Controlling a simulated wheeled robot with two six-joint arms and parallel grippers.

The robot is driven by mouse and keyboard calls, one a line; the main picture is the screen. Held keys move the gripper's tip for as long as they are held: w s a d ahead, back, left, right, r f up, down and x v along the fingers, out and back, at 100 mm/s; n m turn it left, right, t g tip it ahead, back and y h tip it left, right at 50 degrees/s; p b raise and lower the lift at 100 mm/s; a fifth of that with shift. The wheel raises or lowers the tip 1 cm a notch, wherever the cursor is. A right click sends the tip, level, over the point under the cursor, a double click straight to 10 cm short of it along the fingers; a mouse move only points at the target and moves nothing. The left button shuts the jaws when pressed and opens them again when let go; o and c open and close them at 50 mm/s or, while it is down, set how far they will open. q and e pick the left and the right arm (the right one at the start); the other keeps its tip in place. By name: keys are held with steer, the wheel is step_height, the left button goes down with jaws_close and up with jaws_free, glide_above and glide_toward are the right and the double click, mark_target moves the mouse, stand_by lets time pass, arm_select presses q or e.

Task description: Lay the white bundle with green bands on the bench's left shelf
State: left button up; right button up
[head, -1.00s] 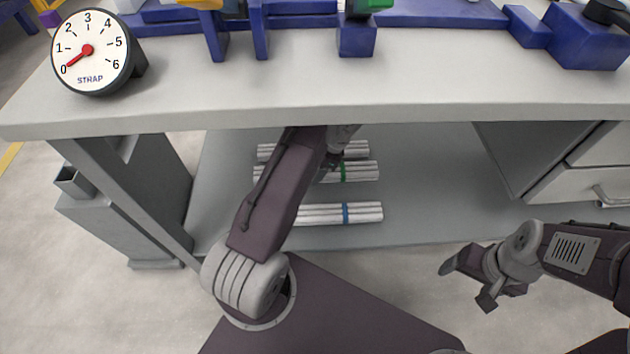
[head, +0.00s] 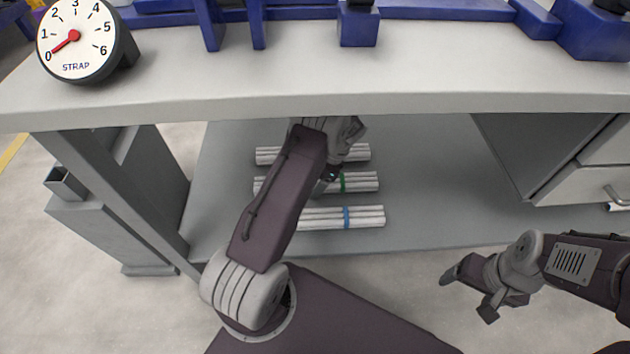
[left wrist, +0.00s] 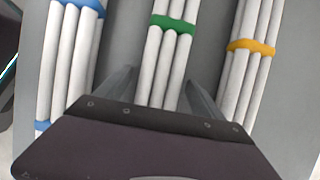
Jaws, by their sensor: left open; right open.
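The white bundle with green bands (head: 358,182) lies on the bench's lower shelf (head: 420,190), between two other bundles. It also shows in the left wrist view (left wrist: 168,50). My left gripper (left wrist: 158,85) is open, with one finger on each side of the green-banded bundle. In the head view my left arm reaches under the bench top and hides part of the bundle and most of the gripper. My right gripper (head: 465,292) is open and empty, in front of the bench at the right.
A blue-banded bundle (head: 345,217) lies nearer the shelf's front edge. An orange-banded bundle (left wrist: 252,48) lies on the far side. The bench top (head: 300,75) overhangs the shelf. A drawer unit (head: 580,160) bounds the right; a leg (head: 115,190) stands at the left.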

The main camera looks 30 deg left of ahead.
arm_select(q)
steer(key=p+v, duration=0.5)
steer(key=v, duration=0.2)
steer(key=shift+r, duration=0.35)
steer(key=shift+w, duration=0.1)
steer(key=shift+f, duration=0.1)
